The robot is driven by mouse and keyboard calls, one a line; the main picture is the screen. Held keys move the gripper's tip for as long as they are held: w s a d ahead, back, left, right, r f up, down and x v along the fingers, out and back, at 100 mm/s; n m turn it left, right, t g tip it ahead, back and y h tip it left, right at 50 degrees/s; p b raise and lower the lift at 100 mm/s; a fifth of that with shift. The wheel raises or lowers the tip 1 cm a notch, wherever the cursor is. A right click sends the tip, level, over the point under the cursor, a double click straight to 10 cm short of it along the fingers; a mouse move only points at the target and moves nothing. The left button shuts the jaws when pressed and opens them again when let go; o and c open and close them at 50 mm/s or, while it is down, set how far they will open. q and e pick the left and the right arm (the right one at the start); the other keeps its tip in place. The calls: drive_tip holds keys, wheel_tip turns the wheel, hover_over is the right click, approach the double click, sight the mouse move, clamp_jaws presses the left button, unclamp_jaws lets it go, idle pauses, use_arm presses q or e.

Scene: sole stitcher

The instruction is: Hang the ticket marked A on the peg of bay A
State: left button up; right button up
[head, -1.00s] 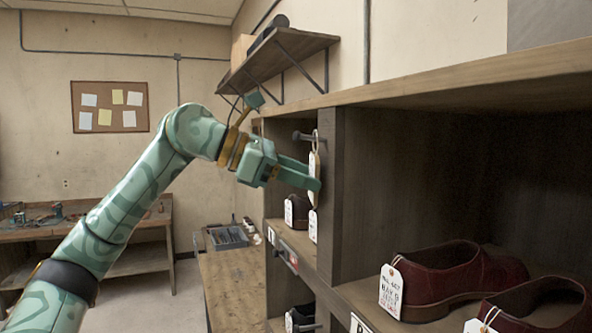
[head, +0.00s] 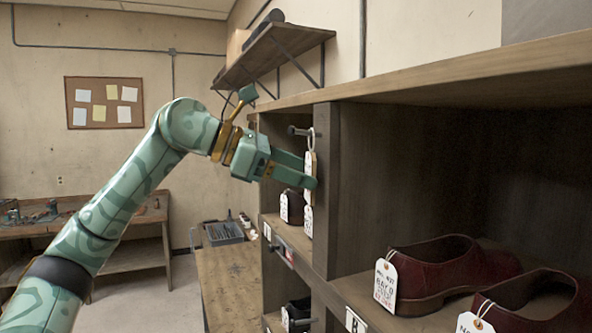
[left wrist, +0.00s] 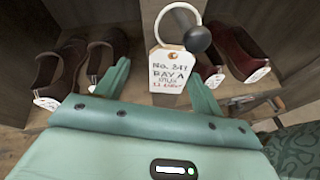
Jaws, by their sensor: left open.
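The ticket marked BAY A (left wrist: 172,70) is a cream tag with a metal ring (left wrist: 178,18). The ring appears looped around the peg (left wrist: 197,39), whose round dark knob faces the wrist camera, and the tag hangs below. In the head view the ticket (head: 309,163) hangs at the peg (head: 300,131) by the upright divider, partly covered by my fingers. My left gripper (head: 310,172) is open, with one finger on each side of the ticket; the left wrist view shows gaps between fingers and tag. My right gripper is not in view.
Dark red shoes with white tags (head: 430,275) sit in the nearer bay at right. More tagged shoes (head: 292,207) sit in the bay beyond the divider (head: 326,200). A wall shelf (head: 275,55) is above; a wooden bench (head: 225,285) runs below.

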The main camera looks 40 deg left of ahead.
use_arm(q)
drive_tip(key=v, duration=1.6)
